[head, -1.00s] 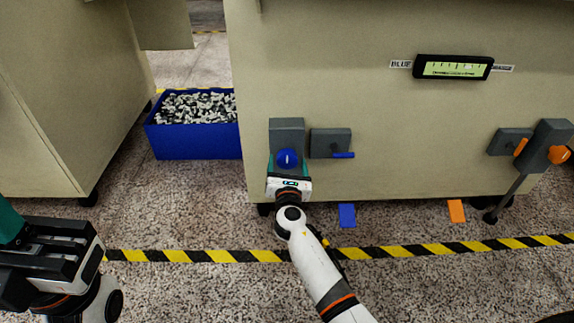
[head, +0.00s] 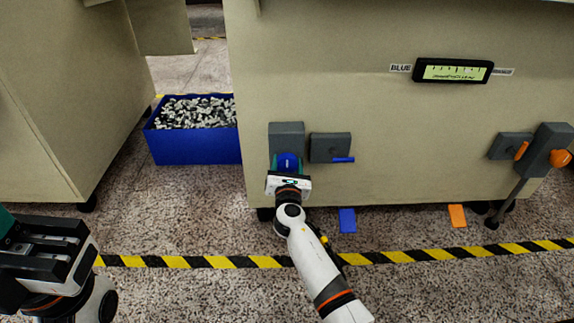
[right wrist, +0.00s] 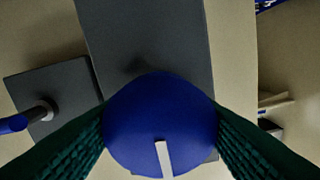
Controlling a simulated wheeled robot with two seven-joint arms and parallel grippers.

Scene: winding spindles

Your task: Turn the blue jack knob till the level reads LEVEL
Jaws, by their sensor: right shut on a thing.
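The blue jack knob (head: 288,161) sits on a grey block on the beige cabinet's front. My right gripper (head: 287,170) is shut on it from the front. In the right wrist view the knob (right wrist: 160,125) fills the lower middle, with a green ribbed finger on each side and a white mark pointing down. The level (head: 453,71) is a black-framed display with a pale green face, between a BLUE label (head: 400,68) and an orange-side label; its small text is too small to read. My left gripper (head: 50,245) is at the lower left; its fingertips are not clear.
A grey block with a blue lever (head: 343,160) is just right of the knob. An orange knob (head: 559,158) and lever are at far right. A blue bin (head: 195,148) of pale parts stands left. Blue (head: 347,220) and orange (head: 457,216) floor tags lie before the cabinet.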

